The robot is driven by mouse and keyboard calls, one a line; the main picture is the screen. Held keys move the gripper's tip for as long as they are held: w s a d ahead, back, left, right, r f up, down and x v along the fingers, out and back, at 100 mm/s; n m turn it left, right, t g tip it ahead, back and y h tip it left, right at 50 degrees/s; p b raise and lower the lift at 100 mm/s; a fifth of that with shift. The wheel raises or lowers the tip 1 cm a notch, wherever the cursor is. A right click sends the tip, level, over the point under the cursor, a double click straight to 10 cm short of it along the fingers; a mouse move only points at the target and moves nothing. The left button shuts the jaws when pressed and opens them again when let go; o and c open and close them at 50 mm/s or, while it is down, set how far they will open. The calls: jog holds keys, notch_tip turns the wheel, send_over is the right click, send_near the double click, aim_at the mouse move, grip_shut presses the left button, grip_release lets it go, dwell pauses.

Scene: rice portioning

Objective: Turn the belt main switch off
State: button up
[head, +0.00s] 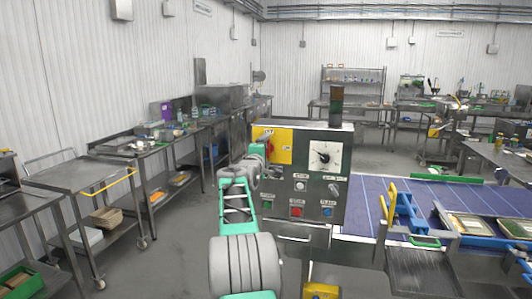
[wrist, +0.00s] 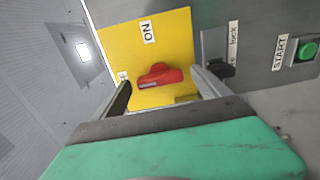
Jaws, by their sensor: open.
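The belt main switch is a red rotary handle (wrist: 160,76) on a yellow plate (wrist: 178,34), with an "ON" label above it in the wrist view. The handle lies roughly across that picture, and its pointing is hard to read. In the head view the yellow plate (head: 285,148) is at the upper left of the grey control box (head: 335,204), partly hidden by my arm. My gripper (wrist: 162,84) is open, one finger on each side of the red handle. It is empty, and I see gaps between the fingers and the handle. Contact or exact depth cannot be told.
A black lock lever (wrist: 220,68) and a green START button (wrist: 306,51) sit right of the plate in the wrist view. The box also bears a dial (head: 323,156) and a red button (head: 296,211). A blue conveyor belt (head: 365,198) runs right of it.

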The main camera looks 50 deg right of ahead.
jog(key=b+v, duration=0.3)
jog(key=v, duration=0.4)
jog(key=shift+s+a, duration=0.2)
jog(key=shift+a, duration=0.2)
